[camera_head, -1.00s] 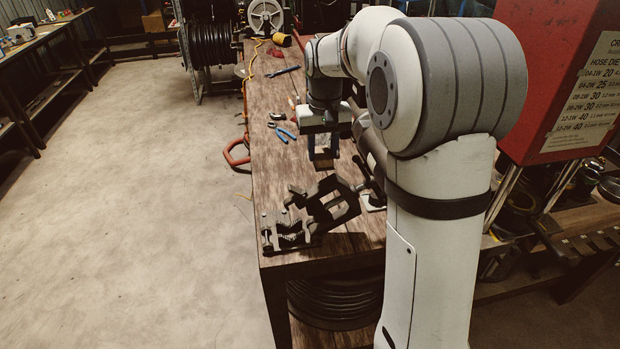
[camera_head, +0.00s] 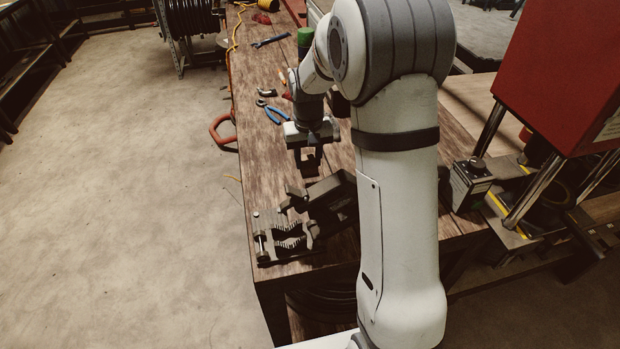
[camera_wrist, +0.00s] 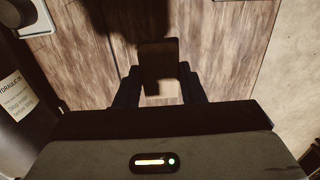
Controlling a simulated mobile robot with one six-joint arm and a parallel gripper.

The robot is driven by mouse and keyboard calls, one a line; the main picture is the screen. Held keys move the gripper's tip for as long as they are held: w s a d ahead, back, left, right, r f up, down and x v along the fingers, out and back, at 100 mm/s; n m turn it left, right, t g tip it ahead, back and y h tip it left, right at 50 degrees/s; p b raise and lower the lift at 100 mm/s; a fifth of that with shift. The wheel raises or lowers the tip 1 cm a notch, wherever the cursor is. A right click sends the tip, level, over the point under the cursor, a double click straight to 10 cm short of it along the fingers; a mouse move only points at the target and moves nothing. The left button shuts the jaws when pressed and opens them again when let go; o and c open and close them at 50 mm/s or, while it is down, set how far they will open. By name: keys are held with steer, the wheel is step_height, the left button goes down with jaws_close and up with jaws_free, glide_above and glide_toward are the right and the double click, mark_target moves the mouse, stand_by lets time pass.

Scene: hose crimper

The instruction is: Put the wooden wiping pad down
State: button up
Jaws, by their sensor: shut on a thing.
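My gripper (camera_head: 309,160) points down over the wooden workbench (camera_head: 262,80), behind the dark vise (camera_head: 283,236) in the head view. In the wrist view my gripper (camera_wrist: 160,88) has its two dark fingers on either side of the wooden wiping pad (camera_wrist: 159,56), a dark brown block. It is shut on the pad. In the head view the pad is small, dark and hard to make out under the gripper. Bare bench planks show around the pad in the wrist view. I cannot tell whether the pad touches the bench.
Blue-handled pliers (camera_head: 272,113) and a wrench (camera_head: 270,41) lie farther back on the bench. A green-topped item (camera_head: 305,37) stands behind my arm. An orange hose loop (camera_head: 222,130) hangs at the left edge. A red machine (camera_head: 565,75) stands at the right.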

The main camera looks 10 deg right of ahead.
mark_target(309, 176)
steer(key=shift+s+f+p, duration=0.1)
steer(key=shift+f+p, duration=0.5)
steer(key=shift+f, duration=2.65)
steer(key=shift+f, duration=0.1)
steer(key=o, duration=0.9)
step_height(309, 176, up, 12)
steer(key=b, duration=0.2)
steer(key=shift+b, duration=0.35)
